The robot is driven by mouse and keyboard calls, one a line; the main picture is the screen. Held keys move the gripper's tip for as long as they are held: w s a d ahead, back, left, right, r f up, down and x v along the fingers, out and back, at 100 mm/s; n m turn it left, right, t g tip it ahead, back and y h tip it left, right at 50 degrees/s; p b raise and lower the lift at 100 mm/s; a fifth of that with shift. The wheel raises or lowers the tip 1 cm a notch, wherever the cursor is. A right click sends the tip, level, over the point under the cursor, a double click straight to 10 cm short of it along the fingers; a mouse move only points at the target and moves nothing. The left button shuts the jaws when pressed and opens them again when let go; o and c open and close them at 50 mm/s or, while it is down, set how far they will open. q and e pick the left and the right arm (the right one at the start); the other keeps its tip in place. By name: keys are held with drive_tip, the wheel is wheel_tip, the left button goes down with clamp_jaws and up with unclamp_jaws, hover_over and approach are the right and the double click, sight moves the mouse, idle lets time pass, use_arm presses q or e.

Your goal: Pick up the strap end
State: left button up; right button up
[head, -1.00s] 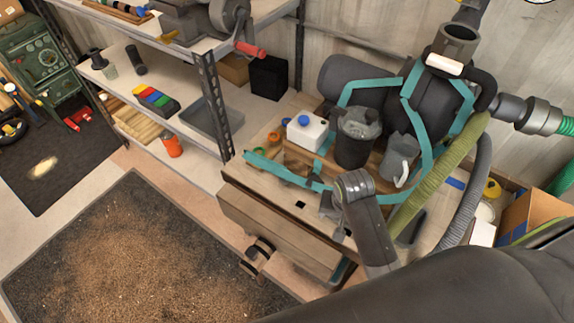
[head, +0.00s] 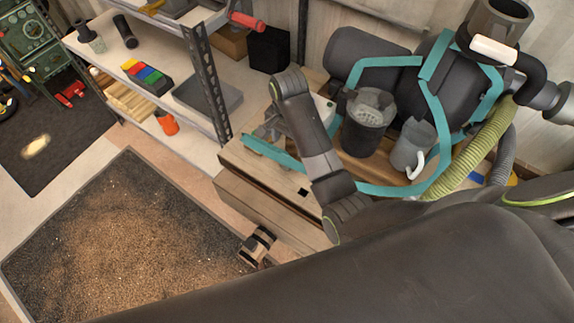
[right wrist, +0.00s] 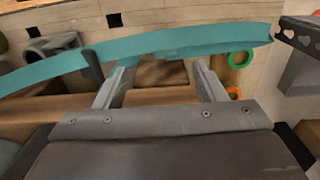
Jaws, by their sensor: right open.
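The teal strap (head: 408,189) winds around the dark cylindrical tank (head: 458,85) and over the wooden bench. Its loose end (head: 262,149) reaches the bench's left side. My right gripper (head: 268,128) is just by that end, its fingers partly hidden by my wrist. In the right wrist view the strap (right wrist: 180,41) crosses the picture beyond the fingertips, and its end is at the right. The right gripper (right wrist: 160,68) is open there, with nothing held between its fingers. My left gripper is not in view.
A dark bin (head: 366,125) and a grey jug (head: 412,147) stand on the bench behind my right arm. A white container (head: 325,108) is partly hidden by that arm. Metal shelving (head: 212,90) stands to the left. Green (right wrist: 240,59) and orange (right wrist: 234,93) rings lie near the fingers.

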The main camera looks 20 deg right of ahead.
hover_over(286, 164)
drive_tip(key=f, duration=0.5)
drive_tip(key=shift+s+d+f+p, duration=0.2)
drive_tip(key=shift+d+f+p, duration=0.1)
drive_tip(key=shift+f+p, duration=0.1)
drive_tip(key=shift+w+a+f+p, duration=0.1)
drive_tip(key=shift+w+f+p, duration=0.05)
drive_tip(key=shift+f, duration=1.05)
drive_tip(key=shift+w+a+f+p, duration=0.1)
drive_tip(key=shift+w+f+p, duration=0.05)
drive_tip(key=shift+f, duration=1.65)
drive_tip(key=c, duration=1)
drive_tip(key=shift+c, duration=0.2)
drive_tip(key=shift+r, duration=0.2)
